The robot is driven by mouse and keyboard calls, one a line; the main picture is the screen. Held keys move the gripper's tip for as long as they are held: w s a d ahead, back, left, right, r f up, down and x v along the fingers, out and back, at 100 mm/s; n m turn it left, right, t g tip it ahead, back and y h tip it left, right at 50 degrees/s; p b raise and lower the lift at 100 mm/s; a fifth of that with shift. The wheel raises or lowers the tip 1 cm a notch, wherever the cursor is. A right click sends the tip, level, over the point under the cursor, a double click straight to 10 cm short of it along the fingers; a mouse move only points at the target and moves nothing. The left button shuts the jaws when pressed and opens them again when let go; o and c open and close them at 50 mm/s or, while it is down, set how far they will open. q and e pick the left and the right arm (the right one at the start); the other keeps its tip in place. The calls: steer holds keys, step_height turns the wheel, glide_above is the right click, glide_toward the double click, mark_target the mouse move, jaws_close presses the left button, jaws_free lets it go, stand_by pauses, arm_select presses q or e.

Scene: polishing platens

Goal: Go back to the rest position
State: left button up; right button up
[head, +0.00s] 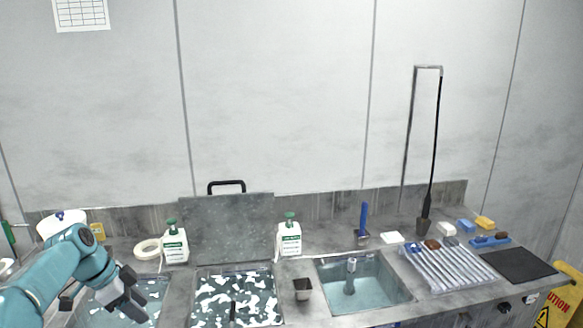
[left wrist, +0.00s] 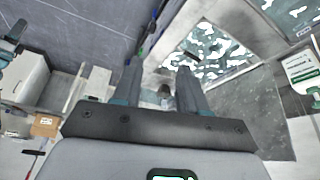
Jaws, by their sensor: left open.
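My left gripper (head: 124,296), on a teal arm coming in from the lower left, hangs over the left basin (head: 151,287) of the counter and partly hides it. It is open, and I see nothing between its fingers. In the left wrist view my gripper's two dark fingers (left wrist: 158,92) stand apart. Beyond them are the counter's metal edge and a basin with a green-and-white mottled surface (left wrist: 215,48). My right gripper is not in view.
A mottled basin (head: 236,291) and a water-filled sink (head: 367,286) lie along the counter. Two pump bottles (head: 174,245), a tape roll (head: 147,249), an upright grey panel (head: 228,228) and a small dark cup (head: 302,289) stand nearby. A tray of tools (head: 446,268) lies right.

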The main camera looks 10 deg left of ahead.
arm_select(q)
steer(key=s+d+f+n+b, duration=0.1)
steer(key=s+d+f+n, duration=0.1)
steer(key=d+f, duration=0.5)
steer(key=s+d+f+n+g, duration=0.1)
steer(key=s+d+f+n, duration=0.2)
steer(key=f, duration=0.8)
steer(key=s+d+f+n+b, duration=0.1)
steer(key=d+f+n, duration=0.1)
steer(key=d+f, duration=0.55)
steer(key=s+d+f+n, duration=0.3)
steer(key=s+d+f, duration=0.2)
steer(key=s, duration=0.6)
steer(key=s+d+f+n+g+b, duration=0.1)
steer(key=s+d+f+n, duration=0.2)
steer(key=s, duration=0.7)
steer(key=d+f, duration=0.1)
steer(key=d, duration=0.1)
steer(key=shift+s+d+f+b, duration=0.3)
steer(key=shift+s+d+f, duration=0.1)
